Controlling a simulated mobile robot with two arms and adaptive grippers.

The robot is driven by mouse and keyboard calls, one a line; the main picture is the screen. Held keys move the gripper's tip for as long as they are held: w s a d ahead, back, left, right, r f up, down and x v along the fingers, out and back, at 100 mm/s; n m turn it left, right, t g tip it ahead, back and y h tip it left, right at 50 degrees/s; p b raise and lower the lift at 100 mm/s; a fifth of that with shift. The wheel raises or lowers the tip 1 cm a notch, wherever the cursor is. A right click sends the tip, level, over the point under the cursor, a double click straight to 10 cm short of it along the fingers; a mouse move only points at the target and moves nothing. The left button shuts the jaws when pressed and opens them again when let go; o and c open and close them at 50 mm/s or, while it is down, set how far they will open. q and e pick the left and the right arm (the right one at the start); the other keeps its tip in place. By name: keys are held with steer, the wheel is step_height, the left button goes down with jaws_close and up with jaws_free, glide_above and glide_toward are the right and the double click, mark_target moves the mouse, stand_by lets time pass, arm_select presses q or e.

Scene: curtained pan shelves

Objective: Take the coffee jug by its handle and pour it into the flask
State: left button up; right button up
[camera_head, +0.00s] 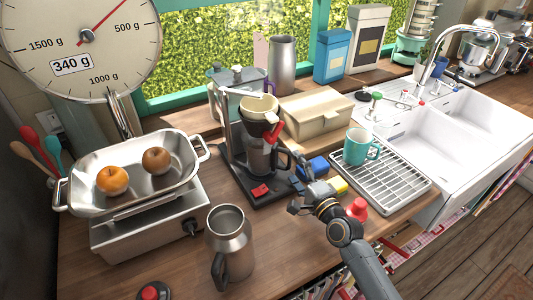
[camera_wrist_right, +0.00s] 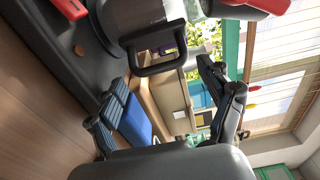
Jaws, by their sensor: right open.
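The coffee jug (camera_head: 259,160) stands in the coffee maker (camera_head: 243,130), its black handle (camera_head: 283,161) facing right. In the right wrist view the jug (camera_wrist_right: 143,14) is at the top, and its handle (camera_wrist_right: 161,62) lies just ahead of the fingertips. My right gripper (camera_head: 298,187) is open and empty, close to the handle; it also shows in the wrist view (camera_wrist_right: 163,80). I cannot tell whether it touches the handle. The flask (camera_head: 230,243), a steel vessel with a dark handle, stands upright and open at the front of the counter. My left gripper is not in view.
A scale (camera_head: 150,226) bearing a metal pan (camera_head: 97,168) with two fruits is at left. A red-topped lid (camera_head: 152,293) lies near the front edge. Blue and yellow sponges (camera_head: 313,166) and a drying rack (camera_head: 385,188) with a teal mug (camera_head: 360,147) are at right.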

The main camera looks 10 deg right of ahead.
steer(key=shift+x, duration=1.4)
steer(key=shift+s, duration=0.1)
steer(key=shift+c, duration=0.7)
steer(key=c, duration=1.1)
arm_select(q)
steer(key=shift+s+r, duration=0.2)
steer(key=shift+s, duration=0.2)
arm_select(e)
steer(key=shift+r, duration=0.1)
steer(key=shift+c, duration=0.8)
